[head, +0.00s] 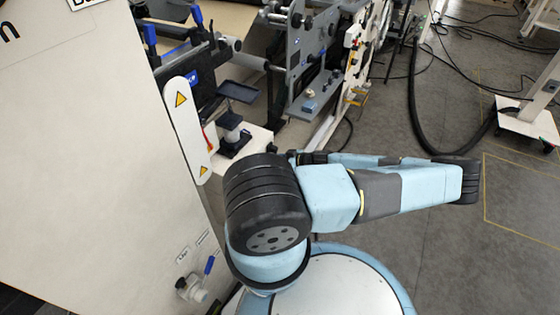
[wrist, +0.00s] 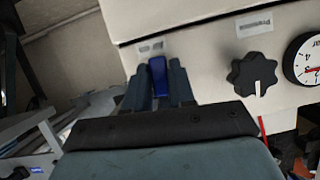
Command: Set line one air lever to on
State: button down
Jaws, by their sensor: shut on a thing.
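My gripper (wrist: 160,88) is shut on this lever, one dark finger on each side. The lever's lower part is hidden between the fingers, and the label print is too small to read. In the head view my gripper is hidden behind my own arm. There, another blue-handled valve (head: 208,266) with small labels sits low on the large cream cabinet at the left; I cannot tell its line.
Right of the held lever are a black knob (wrist: 255,75) and a round gauge (wrist: 305,60), close by on the panel. The cream cabinet (head: 90,150) fills the left of the head view. Grey floor with a black hose (head: 425,120) lies at the right.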

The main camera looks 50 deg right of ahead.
jog(key=shift+d+f+n+h, duration=0.15)
jog(key=shift+d+n+h, duration=0.15)
jog(key=shift+h, duration=0.1)
dwell(0.3)
jog(key=c, duration=1)
grip_release()
jog(key=shift+c, duration=0.2)
jog(key=v, duration=1.3)
jog(key=shift+s, duration=0.35)
jog(key=shift+d, duration=0.1)
